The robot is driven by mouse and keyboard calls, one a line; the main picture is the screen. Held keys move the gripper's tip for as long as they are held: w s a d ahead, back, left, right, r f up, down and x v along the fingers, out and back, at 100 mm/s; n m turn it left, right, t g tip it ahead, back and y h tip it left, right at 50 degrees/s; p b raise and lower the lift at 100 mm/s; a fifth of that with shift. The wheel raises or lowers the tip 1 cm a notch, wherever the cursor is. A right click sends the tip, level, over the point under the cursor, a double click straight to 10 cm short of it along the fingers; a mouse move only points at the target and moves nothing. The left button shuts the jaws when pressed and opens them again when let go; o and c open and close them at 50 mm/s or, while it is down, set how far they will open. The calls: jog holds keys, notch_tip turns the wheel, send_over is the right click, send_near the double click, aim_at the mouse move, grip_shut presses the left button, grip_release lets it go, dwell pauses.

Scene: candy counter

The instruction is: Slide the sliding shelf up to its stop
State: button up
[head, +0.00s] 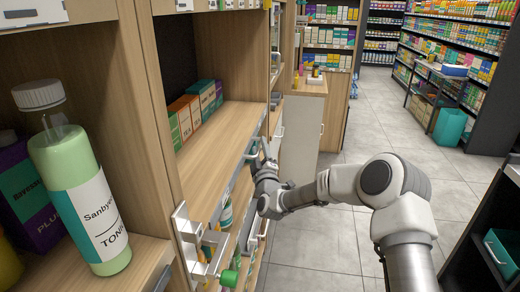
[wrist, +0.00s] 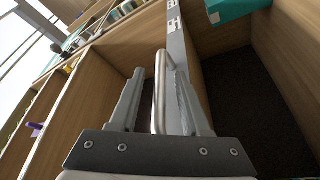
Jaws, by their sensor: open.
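The sliding shelf (head: 222,140) is a wooden board in the open cabinet at left, with a grey metal strip along its front edge. A bar handle (wrist: 158,92) stands out from the grey strip (wrist: 185,60) in the wrist view. My gripper (head: 262,163) is at this front edge in the head view, and its fingers hide part of the strip. In the wrist view my gripper (wrist: 160,85) is open, with one finger on each side of the handle. I cannot tell whether either finger touches it.
Small boxes (head: 195,112) stand at the back of the shelf. A bottle (head: 82,190) stands in the left bay. The tiled floor (head: 320,245) at right is clear.

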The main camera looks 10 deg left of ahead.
grip_shut()
dwell(1.4)
